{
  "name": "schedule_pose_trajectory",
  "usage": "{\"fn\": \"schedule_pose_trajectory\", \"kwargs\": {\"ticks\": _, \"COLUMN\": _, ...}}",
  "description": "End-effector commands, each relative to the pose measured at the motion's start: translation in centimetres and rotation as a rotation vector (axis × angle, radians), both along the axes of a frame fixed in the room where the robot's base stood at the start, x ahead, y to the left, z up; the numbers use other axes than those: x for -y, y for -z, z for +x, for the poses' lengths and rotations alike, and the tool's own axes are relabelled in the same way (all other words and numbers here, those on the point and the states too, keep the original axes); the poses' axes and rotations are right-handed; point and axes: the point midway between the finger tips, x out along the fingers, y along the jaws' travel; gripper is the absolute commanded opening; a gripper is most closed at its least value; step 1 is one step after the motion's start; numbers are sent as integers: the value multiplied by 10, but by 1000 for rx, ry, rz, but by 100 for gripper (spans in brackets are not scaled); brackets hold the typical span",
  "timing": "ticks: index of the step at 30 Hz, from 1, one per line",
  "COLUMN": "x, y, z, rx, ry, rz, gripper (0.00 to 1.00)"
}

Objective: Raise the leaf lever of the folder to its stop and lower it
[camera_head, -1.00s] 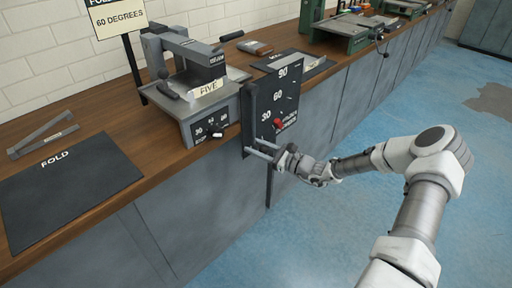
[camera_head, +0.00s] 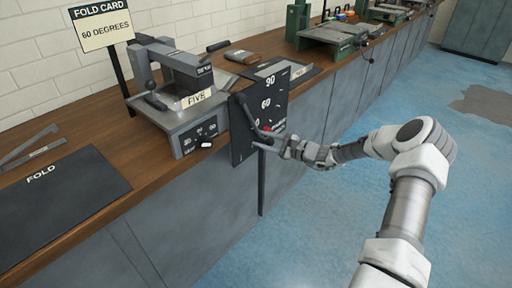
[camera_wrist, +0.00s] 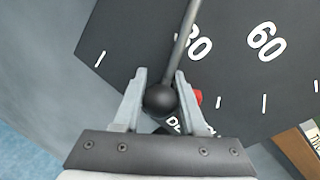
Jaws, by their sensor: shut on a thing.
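The leaf lever (camera_head: 250,115) is a dark rod on the front of the black dial plate (camera_head: 243,147), slanting down to the right in the head view. In the wrist view the rod (camera_wrist: 184,45) runs up across the plate near the 30 mark and ends in a round black knob (camera_wrist: 160,100). My gripper (camera_wrist: 157,97) is shut on this knob, a finger on either side. In the head view my gripper (camera_head: 274,143) is at the lower right of the plate. A red marker (camera_wrist: 197,97) shows just behind the right finger. The folder (camera_head: 180,110) bears a FIVE label.
A fold card sign (camera_head: 101,25) reads 60 degrees. A black FOLD mat (camera_head: 60,205) and metal strips (camera_head: 28,148) lie on the bench at left. A green machine (camera_head: 335,35) stands farther along.

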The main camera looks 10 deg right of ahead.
Motion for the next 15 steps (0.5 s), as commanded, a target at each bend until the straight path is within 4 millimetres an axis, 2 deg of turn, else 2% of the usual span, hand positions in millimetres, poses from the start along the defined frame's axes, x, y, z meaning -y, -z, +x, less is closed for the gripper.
{"fn": "schedule_pose_trajectory", "kwargs": {"ticks": 6, "x": 12, "y": -6, "z": 8, "rx": 42, "ry": 3, "rz": -60, "gripper": 0}}
{"fn": "schedule_pose_trajectory", "kwargs": {"ticks": 15, "x": 15, "y": -8, "z": 10, "rx": 53, "ry": 3, "rz": -75, "gripper": 0}}
